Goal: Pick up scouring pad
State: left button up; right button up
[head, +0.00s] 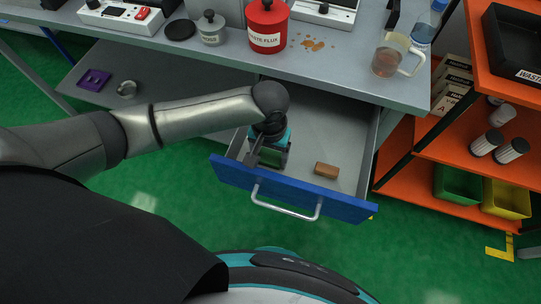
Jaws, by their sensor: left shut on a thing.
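My left gripper (268,160) points down inside the open drawer (345,140), near the left end of its blue front. It is shut on a small dark thing between its fingers. That is most likely the scouring pad, but the fingers and wrist hide most of it and I cannot make out its shape. Whether it touches the drawer floor I cannot tell. My right gripper is not in view.
A brown block (326,170) lies in the drawer, right of my gripper. The bench (340,62) above holds a red waste flux can (267,28), a grey tin (211,30) and a glass mug (388,58). An orange shelf (440,150) stands at right.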

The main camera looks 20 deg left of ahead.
pick_arm(q)
jog(key=shift+c, duration=0.8)
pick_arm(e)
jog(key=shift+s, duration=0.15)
pick_arm(q)
jog(key=shift+r, duration=0.55)
notch_tip(320, 180, up, 10)
jog(key=p, duration=0.5)
notch_tip(320, 180, up, 8)
jog(key=p, duration=0.2)
send_over(270, 159)
jog(key=shift+r, duration=0.5)
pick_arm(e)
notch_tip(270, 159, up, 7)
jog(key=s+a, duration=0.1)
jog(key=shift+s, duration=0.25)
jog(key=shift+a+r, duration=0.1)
